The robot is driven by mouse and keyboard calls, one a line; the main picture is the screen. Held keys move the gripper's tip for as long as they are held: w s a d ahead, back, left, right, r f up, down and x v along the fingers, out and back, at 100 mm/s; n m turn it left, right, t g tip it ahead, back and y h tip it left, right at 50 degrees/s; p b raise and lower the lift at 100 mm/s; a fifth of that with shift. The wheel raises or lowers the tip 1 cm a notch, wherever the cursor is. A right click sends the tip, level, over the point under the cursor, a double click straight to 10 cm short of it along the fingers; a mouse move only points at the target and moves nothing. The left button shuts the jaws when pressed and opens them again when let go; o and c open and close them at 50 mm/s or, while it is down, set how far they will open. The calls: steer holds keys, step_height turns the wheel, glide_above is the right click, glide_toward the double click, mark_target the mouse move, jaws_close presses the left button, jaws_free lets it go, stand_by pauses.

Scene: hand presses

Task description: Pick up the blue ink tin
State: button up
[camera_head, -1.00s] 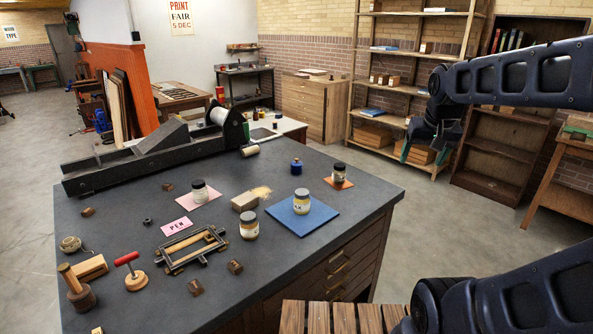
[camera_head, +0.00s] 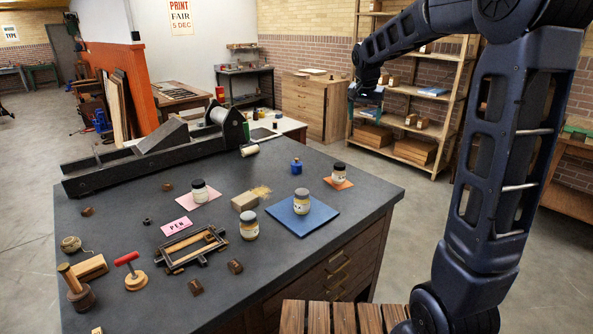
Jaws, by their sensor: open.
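No object on the grey-topped bench (camera_head: 130,215) is readable as the blue ink tin. Others stand on a pink mat (camera_head: 200,192) and on an orange mat (camera_head: 339,174). The labels are too small to read. My gripper (camera_head: 365,103) is open and empty, high up beyond the bench's right back corner, apart from all jars.
Shelves (camera_head: 400,88) stand behind my arm. The bench's right front is clear.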

steer(key=w+a+f+m+h, duration=0.1)
steer(key=w+a+f, duration=0.3)
steer(key=w+a, duration=0.25)
steer(key=w+a+f+m, duration=0.1)
steer(key=w+a+f, duration=0.45)
steer(key=w, duration=0.25)
steer(key=m+h, duration=0.1)
steer(key=m, duration=0.1)
glide_toward(297, 162)
steer(key=x, duration=0.6)
steer(key=shift+w+a+f, duration=0.15)
steer(key=shift+w+a, duration=0.1)
steer(key=shift+x, duration=2.6)
steer(key=shift+s, duration=0.15)
steer(key=shift+c, duration=0.4)
steer(key=c, duration=1.1)
steer(key=shift+c, duration=0.2)
